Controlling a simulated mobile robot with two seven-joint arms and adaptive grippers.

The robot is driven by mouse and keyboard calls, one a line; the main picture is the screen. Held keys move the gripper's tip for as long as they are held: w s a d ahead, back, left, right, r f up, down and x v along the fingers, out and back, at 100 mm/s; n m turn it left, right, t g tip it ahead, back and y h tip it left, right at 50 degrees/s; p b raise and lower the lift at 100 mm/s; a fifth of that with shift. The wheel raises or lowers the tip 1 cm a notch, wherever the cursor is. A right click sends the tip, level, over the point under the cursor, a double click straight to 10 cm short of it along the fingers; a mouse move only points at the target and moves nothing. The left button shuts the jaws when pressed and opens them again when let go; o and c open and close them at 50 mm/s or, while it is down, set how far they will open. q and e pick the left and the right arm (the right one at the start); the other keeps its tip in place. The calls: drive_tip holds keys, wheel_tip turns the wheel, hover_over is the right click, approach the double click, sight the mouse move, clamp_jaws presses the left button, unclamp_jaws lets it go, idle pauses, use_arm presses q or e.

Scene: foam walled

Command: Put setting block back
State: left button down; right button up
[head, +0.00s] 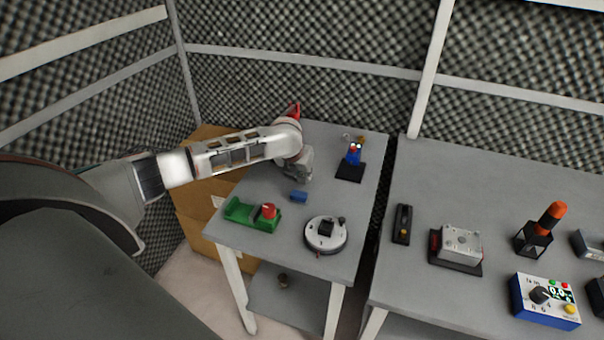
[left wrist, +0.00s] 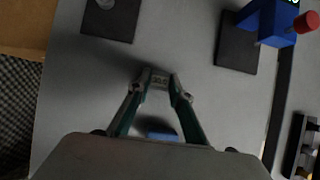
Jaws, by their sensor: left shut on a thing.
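My left gripper (head: 299,174) is over the left table, its fingers mostly hidden by its own wrist in the head view. In the left wrist view the left gripper (left wrist: 160,84) is shut on a small pale grey block with faint marks (left wrist: 160,79), which looks like the setting block. The block sits between the fingertips; I cannot tell whether it touches the table. A dark pad with a round metal part (left wrist: 110,18) lies at the upper left of that view. My right gripper is not in view.
A small blue block (head: 298,197) lies near the gripper. A green fixture with a red knob (head: 252,214), a round white device (head: 326,234) and a blue device on a black base (head: 351,165) stand on the left table (head: 365,200). Several devices fill the right table (head: 410,165).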

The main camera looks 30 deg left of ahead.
use_arm(q)
drive_tip(key=shift+f, duration=0.15)
drive_tip(key=c, duration=1.8)
unclamp_jaws()
drive_tip(key=shift+s+r, duration=0.15)
drive_tip(key=shift+r, duration=0.45)
drive_tip(key=v, duration=1.1)
drive_tip(key=shift+s+d, duration=0.1)
